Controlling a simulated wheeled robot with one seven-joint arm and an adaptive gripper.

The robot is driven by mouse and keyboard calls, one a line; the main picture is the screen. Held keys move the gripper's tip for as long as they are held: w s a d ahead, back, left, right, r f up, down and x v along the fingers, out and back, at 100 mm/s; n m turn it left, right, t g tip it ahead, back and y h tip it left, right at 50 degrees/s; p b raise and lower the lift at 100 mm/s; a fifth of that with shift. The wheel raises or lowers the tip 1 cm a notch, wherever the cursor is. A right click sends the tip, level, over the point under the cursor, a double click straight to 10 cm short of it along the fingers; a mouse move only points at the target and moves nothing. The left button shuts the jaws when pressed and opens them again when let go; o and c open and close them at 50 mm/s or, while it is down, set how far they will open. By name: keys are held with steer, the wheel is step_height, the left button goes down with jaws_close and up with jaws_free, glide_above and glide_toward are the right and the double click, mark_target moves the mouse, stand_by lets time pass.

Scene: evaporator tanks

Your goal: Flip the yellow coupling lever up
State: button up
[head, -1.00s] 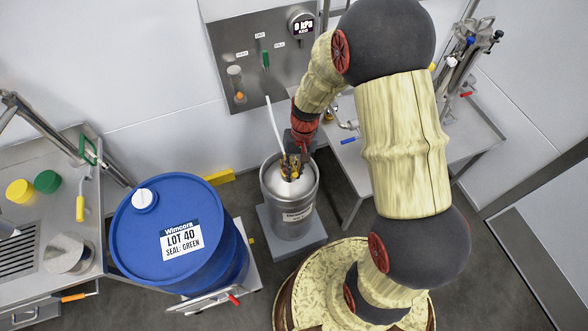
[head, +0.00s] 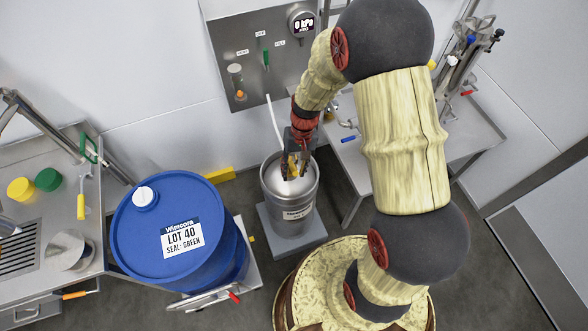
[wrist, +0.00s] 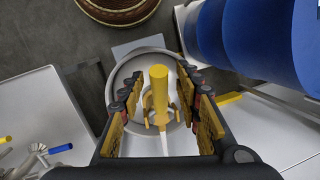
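The yellow coupling lever (wrist: 158,88) stands out from the coupling on top of a steel keg in the wrist view. The keg (head: 290,205) stands upright on a grey base in the head view. My gripper (wrist: 164,92) is open, with its yellow-padded fingers on either side of the lever and a visible gap on both sides. In the head view my gripper (head: 296,166) is over the keg top, and it hides most of the coupling and lever there. A white hose (head: 275,122) runs from the wall panel to the coupling.
A blue drum (head: 150,245) stands left of the keg. A steel side table (head: 445,150) is to the right. A wall panel (head: 230,70) with a gauge and a green-handled valve is behind. A yellow block (head: 219,174) lies near the wall.

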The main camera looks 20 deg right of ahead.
steer(key=v, duration=1.2)
steer(key=s+r+n+t+h, duration=0.1)
steer(key=s+r+t, duration=0.2)
steer(key=s+r, duration=0.5)
steer(key=s+a+r+n+t+h, duration=0.1)
steer(key=s+r+t, duration=0.3)
steer(key=s+r, duration=0.4)
step_height(320, 180, up, 6)
steer(key=shift+s+r, duration=0.15)
steer(key=shift+s, duration=0.25)
